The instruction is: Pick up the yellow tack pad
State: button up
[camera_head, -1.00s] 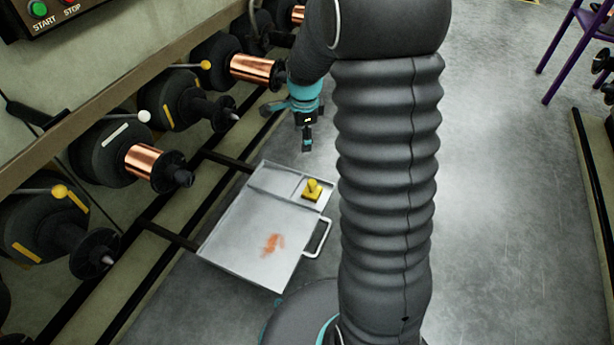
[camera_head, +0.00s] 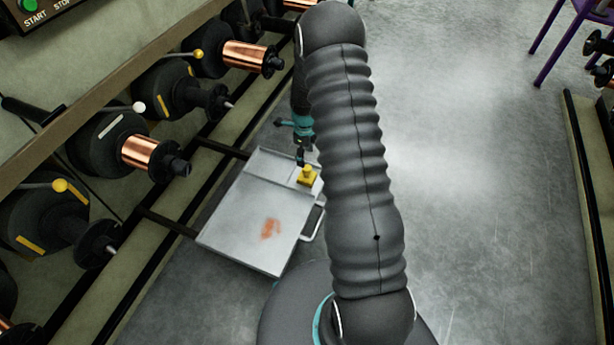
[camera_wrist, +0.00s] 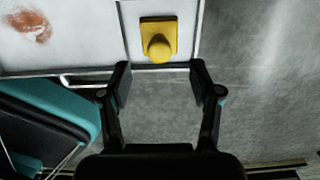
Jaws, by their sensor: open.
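The yellow tack pad (camera_head: 306,176) has a square base with a rounded knob on top. It sits in a small compartment at the far right corner of the pale metal tray (camera_head: 240,222). In the wrist view the pad (camera_wrist: 158,40) lies ahead of my gripper, its knob towards me. My gripper (camera_wrist: 160,84) is open and empty, its two fingers spread on either side of the pad's line and apart from it. In the head view my gripper (camera_head: 300,158) is just above and behind the pad, partly hidden by my arm.
The tray has a reddish-brown smear (camera_head: 270,228) and a handle (camera_head: 314,224) on its right side. A rack with copper spools (camera_head: 152,154) and black holders runs along the left. A purple chair (camera_head: 570,30) stands at the far right. The grey floor between is clear.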

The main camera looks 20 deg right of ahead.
aim_at(307, 167)
jog(key=shift+s+d+f, duration=0.1)
jog(key=shift+s+f, duration=0.05)
jog(key=shift+f, duration=1.8)
jog(key=shift+s+d+f, duration=0.1)
jog(key=shift+s+f, duration=0.05)
jog(key=shift+f, duration=1.75)
jog(key=shift+c, duration=0.2)
grip_shut()
